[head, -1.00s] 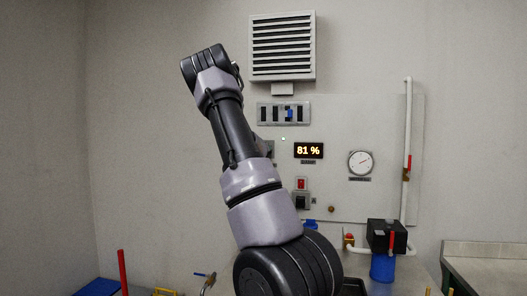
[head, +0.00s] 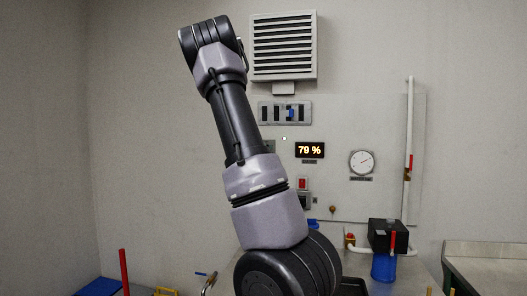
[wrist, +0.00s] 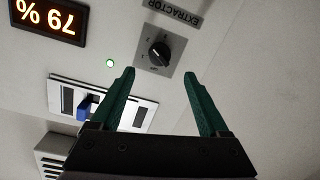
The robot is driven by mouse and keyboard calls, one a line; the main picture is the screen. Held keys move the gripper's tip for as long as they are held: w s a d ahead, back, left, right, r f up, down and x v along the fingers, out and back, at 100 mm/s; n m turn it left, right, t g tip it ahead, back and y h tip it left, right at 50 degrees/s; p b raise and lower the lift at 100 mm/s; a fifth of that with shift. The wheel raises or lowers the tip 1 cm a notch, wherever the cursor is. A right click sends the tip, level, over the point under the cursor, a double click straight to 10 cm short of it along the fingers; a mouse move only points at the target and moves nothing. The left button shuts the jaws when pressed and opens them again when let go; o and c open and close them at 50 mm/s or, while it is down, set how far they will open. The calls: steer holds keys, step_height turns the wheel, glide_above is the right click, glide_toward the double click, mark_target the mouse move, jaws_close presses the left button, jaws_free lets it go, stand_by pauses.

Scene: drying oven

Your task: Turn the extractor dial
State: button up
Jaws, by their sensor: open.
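The extractor dial (wrist: 159,54) is a round black knob with a light pointer line, on a square grey plate (wrist: 145,61) labelled EXTRACTOR in the wrist view, which shows the wall upside down. My gripper (wrist: 159,73) is open and empty, its two green fingers pointing towards the wall. In the picture the dial lies between and slightly beyond the fingertips; the remaining distance is hard to judge. In the head view my arm covers the dial, and my gripper is not visible there.
A lit readout (head: 310,149) shows 79 %. A panel with a blue slider (head: 291,114) sits below a vent (head: 283,46). A round gauge (head: 362,162) and a red switch (head: 302,183) are on the same board.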

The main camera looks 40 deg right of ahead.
steer(key=shift+v, duration=1.45)
steer(key=shift+f, duration=0.1)
